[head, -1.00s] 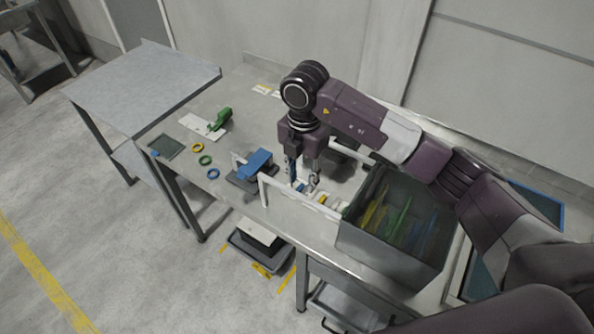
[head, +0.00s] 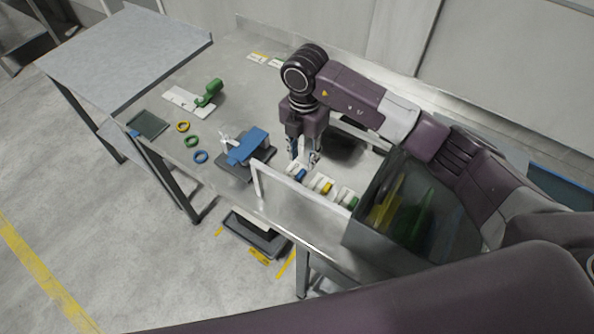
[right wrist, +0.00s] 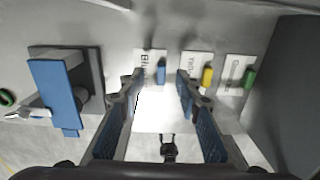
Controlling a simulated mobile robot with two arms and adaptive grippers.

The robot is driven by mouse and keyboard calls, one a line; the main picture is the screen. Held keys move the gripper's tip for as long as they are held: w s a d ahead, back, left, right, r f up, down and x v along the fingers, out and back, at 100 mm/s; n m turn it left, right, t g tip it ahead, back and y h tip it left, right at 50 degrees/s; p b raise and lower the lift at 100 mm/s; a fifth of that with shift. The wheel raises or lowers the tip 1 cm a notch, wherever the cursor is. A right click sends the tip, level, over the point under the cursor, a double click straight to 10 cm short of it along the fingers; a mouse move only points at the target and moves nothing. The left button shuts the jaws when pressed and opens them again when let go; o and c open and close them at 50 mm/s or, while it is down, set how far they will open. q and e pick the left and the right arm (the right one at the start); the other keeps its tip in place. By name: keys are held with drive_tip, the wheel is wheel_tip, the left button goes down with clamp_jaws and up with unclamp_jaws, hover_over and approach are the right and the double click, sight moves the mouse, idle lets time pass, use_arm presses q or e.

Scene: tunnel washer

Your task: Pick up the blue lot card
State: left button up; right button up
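Three white lot cards with coloured tabs stand in a row. The blue lot card (head: 298,174) is the leftmost; its blue tab and part of its lettering show in the right wrist view (right wrist: 150,67). The yellow card (right wrist: 197,69) and green card (right wrist: 240,73) are to its right. My right gripper (head: 303,165) points down at the blue card's end of the row. In the right wrist view its fingers (right wrist: 160,77) are apart with nothing gripped, and the blue card shows just beyond and between the fingertips. My left gripper is out of view.
A dark bin (head: 362,230) with coloured contents stands close on the right. A blue-topped device (head: 248,147) is on the left. Coloured rings and a green-handled tool (head: 209,93) lie farther left.

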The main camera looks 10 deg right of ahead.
sight(303, 170)
drive_tip(key=f, duration=0.1)
drive_tip(key=f+p, duration=0.1)
drive_tip(key=f, duration=0.2)
drive_tip(key=shift+s+f+p, duration=0.2)
drive_tip(key=shift+s+p, duration=0.05)
drive_tip(key=shift+p, duration=0.15)
drive_tip(key=shift+f, duration=0.25)
clamp_jaws()
